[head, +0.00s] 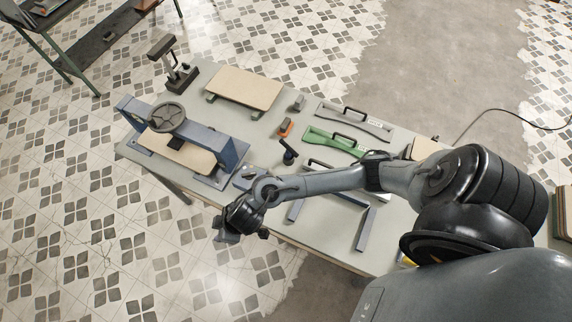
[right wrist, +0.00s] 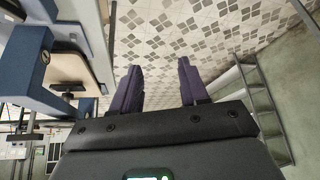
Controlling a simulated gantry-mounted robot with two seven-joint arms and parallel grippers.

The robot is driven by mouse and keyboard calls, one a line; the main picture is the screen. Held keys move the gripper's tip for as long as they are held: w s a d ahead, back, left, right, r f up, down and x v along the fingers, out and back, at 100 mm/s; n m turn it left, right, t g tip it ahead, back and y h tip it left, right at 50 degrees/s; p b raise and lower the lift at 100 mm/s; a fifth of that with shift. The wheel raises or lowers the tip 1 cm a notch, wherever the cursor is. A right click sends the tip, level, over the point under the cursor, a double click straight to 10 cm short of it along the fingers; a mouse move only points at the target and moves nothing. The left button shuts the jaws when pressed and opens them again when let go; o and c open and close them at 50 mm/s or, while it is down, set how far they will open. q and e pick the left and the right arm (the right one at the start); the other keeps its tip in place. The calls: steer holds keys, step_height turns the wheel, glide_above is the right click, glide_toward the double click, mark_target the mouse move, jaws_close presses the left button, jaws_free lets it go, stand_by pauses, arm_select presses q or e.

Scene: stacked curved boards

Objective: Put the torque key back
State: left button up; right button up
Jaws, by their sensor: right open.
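A small dark T-shaped tool (head: 288,152), which looks like the torque key, stands near the middle of the table, right of the blue press. Its base is too small to make out. My right gripper (head: 240,222) hangs at the table's front edge, left of and nearer than this tool, with nothing seen in it. In the right wrist view its two dark fingers (right wrist: 160,90) are apart, with only tiled floor between them. My left gripper is not in view.
The blue press (head: 228,153) with a handwheel (head: 166,117) holds a curved board. Another board (head: 245,88) lies behind it. A green template (head: 335,142), a grey template (head: 355,121) and an orange-based block (head: 286,128) are on the grey table (head: 330,225). My right arm hides part of the table.

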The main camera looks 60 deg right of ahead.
steer(key=s+d+r+m+h, duration=0.1)
steer(key=s+d+r, duration=0.3)
steer(key=s+d, duration=0.2)
steer(key=s+d+r+m+g+h, duration=0.1)
steer(key=s+d+r+m, duration=0.1)
steer(key=s+d, duration=0.4)
steer(key=s+r, duration=0.1)
steer(key=s, duration=0.1)
steer(key=shift+s+d+r+g+h, duration=0.25)
steer(key=shift+s+r+g+h, duration=0.05)
steer(key=shift+s+r, duration=0.1)
steer(key=shift+w, duration=0.1)
steer(key=shift+r+p, duration=0.5)
